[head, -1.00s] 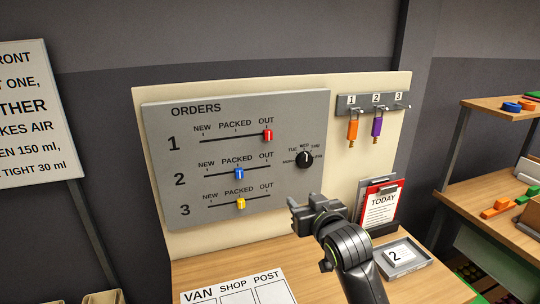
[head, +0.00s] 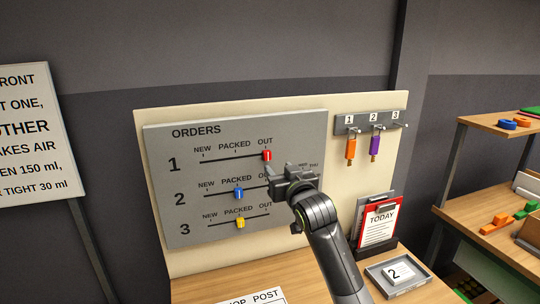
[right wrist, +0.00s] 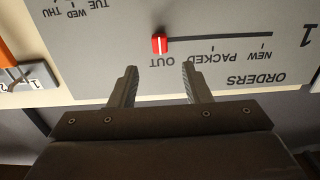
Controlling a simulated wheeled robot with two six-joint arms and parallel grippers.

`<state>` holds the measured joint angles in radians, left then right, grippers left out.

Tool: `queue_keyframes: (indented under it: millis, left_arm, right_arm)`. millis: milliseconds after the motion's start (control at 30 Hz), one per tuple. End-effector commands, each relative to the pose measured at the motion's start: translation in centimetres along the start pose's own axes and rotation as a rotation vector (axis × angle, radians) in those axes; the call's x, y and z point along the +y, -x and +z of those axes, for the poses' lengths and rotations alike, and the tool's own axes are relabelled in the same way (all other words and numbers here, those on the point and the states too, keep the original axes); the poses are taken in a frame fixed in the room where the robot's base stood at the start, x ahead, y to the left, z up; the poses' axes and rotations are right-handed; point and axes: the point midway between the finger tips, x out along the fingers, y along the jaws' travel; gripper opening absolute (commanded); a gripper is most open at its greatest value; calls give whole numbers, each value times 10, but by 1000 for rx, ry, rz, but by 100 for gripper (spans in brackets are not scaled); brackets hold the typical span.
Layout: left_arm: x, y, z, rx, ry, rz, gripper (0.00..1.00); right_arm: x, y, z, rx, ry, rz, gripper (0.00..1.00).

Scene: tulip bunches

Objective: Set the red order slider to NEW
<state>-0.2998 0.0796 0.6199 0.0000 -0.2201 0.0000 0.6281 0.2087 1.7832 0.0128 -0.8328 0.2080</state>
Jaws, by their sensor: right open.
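The grey orders board (head: 185,150) stands upright at the back of the table. Its red slider (head: 267,155) is on row 1 at the OUT end of its track. The red slider also shows in the right wrist view (right wrist: 159,44), upside down with the board, just beyond and between the fingertips. My right gripper (head: 278,170) is open and empty, close to the board just below the red slider in the head view. In the right wrist view its two fingers (right wrist: 158,70) are spread apart. My left gripper is not in view.
The blue slider (head: 238,193) and yellow slider (head: 240,223) sit at PACKED on rows 2 and 3. My right gripper hides most of the dial. Orange (head: 351,148) and purple (head: 375,144) tags hang at right. A clipboard (head: 378,226) and grey tray (head: 400,285) stand below.

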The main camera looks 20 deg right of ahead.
Motion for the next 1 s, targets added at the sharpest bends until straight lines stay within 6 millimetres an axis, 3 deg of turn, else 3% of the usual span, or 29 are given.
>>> queue_keyframes:
  millis: [500,700,1000]
  left_arm:
    - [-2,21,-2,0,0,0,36]
    - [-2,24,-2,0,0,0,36]
    - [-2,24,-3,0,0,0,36]
  right_arm:
    - [0,-67,-2,-2,0,1,44]
    - [0,-80,-1,0,0,0,44]
    - [0,-83,0,0,0,0,44]
